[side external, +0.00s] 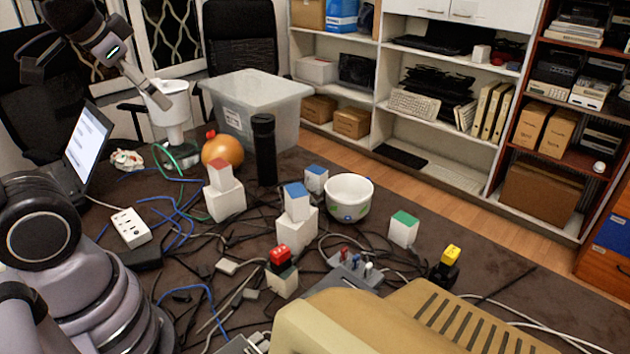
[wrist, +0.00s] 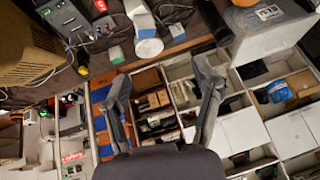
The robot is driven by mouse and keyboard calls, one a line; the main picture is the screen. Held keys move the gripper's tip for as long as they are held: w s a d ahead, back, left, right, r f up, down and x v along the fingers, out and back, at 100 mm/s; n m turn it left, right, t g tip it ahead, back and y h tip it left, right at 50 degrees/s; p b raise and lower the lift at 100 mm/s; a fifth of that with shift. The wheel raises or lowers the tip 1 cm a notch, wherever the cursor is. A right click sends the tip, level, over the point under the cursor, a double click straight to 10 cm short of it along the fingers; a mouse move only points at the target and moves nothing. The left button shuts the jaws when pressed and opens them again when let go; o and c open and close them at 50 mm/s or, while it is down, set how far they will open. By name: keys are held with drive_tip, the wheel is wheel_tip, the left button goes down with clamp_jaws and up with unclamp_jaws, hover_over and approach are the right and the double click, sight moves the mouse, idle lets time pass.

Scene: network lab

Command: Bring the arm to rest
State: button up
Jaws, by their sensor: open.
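My gripper (wrist: 161,70) is open in the wrist view, with its two grey fingers spread wide and nothing between them. Beyond the fingers are the shelves, with the table edge toward the top of the picture.
The dark table (side external: 350,250) is crowded with cables, white blocks with coloured tops, a white bowl (side external: 348,197), an orange ball (side external: 223,151), a black bottle (side external: 264,150) and a clear bin (side external: 256,103). A laptop (side external: 88,140) stands near my base. Shelves (side external: 437,135) line the back.

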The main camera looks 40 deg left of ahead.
drive_tip(key=shift+g+h, duration=0.4)
drive_tip(key=shift+h, duration=0.4)
drive_tip(key=s+d, duration=0.3)
drive_tip(key=s, duration=0.1)
drive_tip(key=shift+s+f, duration=0.1)
drive_tip(key=shift+f, duration=0.3)
drive_tip(key=shift+a, duration=0.1)
